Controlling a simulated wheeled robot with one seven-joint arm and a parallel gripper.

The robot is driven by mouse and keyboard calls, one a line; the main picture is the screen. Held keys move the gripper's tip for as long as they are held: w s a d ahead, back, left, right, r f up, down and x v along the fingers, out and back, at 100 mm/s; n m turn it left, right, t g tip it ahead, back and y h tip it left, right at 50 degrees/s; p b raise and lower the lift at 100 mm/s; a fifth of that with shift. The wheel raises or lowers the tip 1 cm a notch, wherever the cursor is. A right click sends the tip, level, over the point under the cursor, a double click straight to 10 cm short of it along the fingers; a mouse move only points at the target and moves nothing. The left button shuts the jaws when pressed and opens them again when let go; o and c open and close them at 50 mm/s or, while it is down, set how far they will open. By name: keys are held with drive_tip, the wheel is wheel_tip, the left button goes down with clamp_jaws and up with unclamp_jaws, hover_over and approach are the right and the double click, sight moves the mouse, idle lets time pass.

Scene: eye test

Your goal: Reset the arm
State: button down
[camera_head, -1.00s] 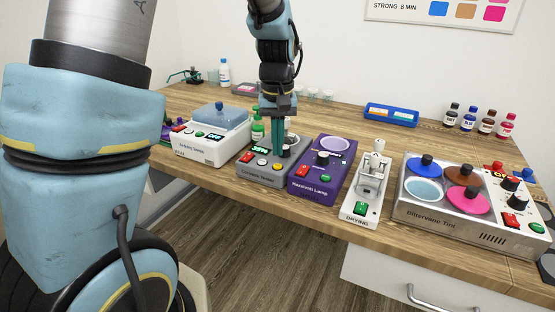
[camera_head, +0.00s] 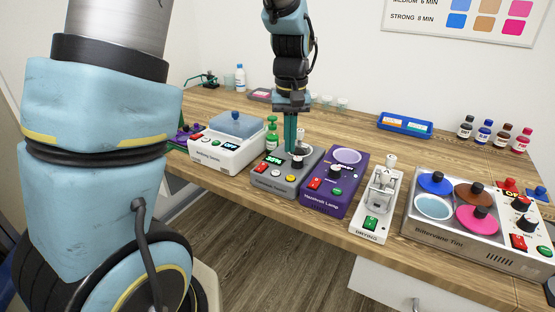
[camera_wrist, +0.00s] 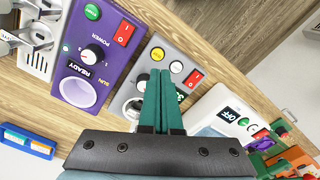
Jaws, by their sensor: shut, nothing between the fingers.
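My gripper (camera_head: 291,150) has two teal fingers pressed together with nothing between them. It points down over the grey device (camera_head: 287,177), near its round knob and cup. In the wrist view my gripper (camera_wrist: 161,72) shows its shut fingers in front of the grey device (camera_wrist: 175,50), hiding part of it. I cannot tell exactly how far the fingertips are above the device.
A purple lamp unit (camera_head: 328,198) stands right of the grey device, a white unit (camera_head: 222,158) left. A drying device (camera_head: 369,224), tint machine (camera_head: 440,238), blue tray (camera_head: 404,125) and several bottles (camera_head: 484,132) stand on the wooden table (camera_head: 350,145).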

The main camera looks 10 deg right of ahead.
drive_tip(key=s+a, duration=0.2)
drive_tip(key=a, duration=0.9)
drive_tip(key=s+a+n+t, duration=0.1)
drive_tip(key=s+a, duration=0.2)
drive_tip(key=a, duration=0.9)
drive_tip(key=shift+s+f+t, duration=0.25)
drive_tip(key=shift+f+t, duration=0.05)
drive_tip(key=shift+f, duration=0.1)
